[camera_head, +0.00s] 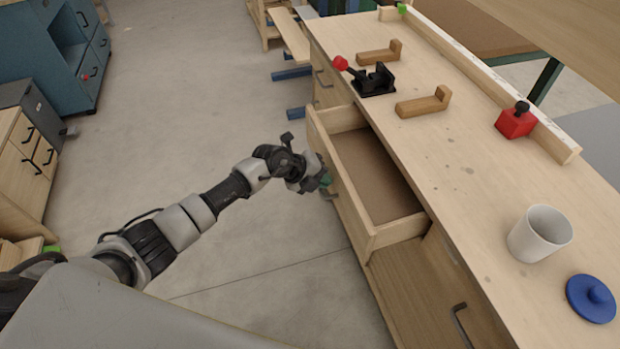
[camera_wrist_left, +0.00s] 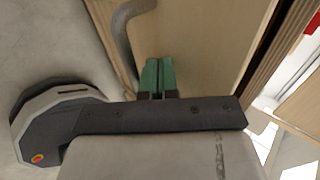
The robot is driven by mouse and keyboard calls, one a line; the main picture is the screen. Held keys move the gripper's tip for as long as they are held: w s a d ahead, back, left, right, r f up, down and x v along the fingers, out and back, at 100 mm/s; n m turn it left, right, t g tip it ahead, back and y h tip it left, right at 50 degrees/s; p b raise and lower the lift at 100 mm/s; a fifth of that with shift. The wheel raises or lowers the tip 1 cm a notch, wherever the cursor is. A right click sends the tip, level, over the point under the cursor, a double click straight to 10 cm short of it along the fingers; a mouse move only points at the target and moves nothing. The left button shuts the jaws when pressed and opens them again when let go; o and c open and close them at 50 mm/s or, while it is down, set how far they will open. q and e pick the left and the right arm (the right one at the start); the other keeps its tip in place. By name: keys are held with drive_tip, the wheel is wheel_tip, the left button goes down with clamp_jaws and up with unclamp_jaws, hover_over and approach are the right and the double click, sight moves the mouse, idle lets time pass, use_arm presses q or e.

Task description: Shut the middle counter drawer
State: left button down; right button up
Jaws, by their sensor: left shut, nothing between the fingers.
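The middle counter drawer (camera_head: 372,175) is pulled out of the light wooden counter (camera_head: 470,150), and its inside looks empty. My left gripper (camera_head: 325,181) is at the drawer's front panel, beside its handle. In the left wrist view the green fingertips (camera_wrist_left: 158,78) are shut together with nothing between them. They point at the wooden drawer front (camera_wrist_left: 205,50), close to the curved grey handle (camera_wrist_left: 124,30). I cannot tell whether they touch the panel. My right gripper is in neither view.
On the countertop are a black clamp with a red knob (camera_head: 374,80), wooden blocks (camera_head: 424,103), a red block (camera_head: 515,121), a white cup (camera_head: 539,233) and a blue lid (camera_head: 591,298). Another handle (camera_head: 462,325) sits lower right. Blue cabinets (camera_head: 65,50) stand at left; the floor between is clear.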

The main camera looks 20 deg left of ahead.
sight(332, 175)
use_arm(q)
drive_tip(key=w+d, duration=0.1)
drive_tip(key=d, duration=0.1)
drive_tip(key=shift+w+d+f, duration=0.1)
drive_tip(key=shift+w+d, duration=0.2)
drive_tip(key=shift+w, duration=0.05)
drive_tip(key=w+d, duration=0.1)
drive_tip(key=d, duration=0.1)
drive_tip(key=w+d+b, duration=0.2)
drive_tip(key=w+d, duration=0.1)
drive_tip(key=shift+d, duration=0.35)
drive_tip(key=shift+w+d, duration=0.2)
drive_tip(key=shift+d, duration=0.1)
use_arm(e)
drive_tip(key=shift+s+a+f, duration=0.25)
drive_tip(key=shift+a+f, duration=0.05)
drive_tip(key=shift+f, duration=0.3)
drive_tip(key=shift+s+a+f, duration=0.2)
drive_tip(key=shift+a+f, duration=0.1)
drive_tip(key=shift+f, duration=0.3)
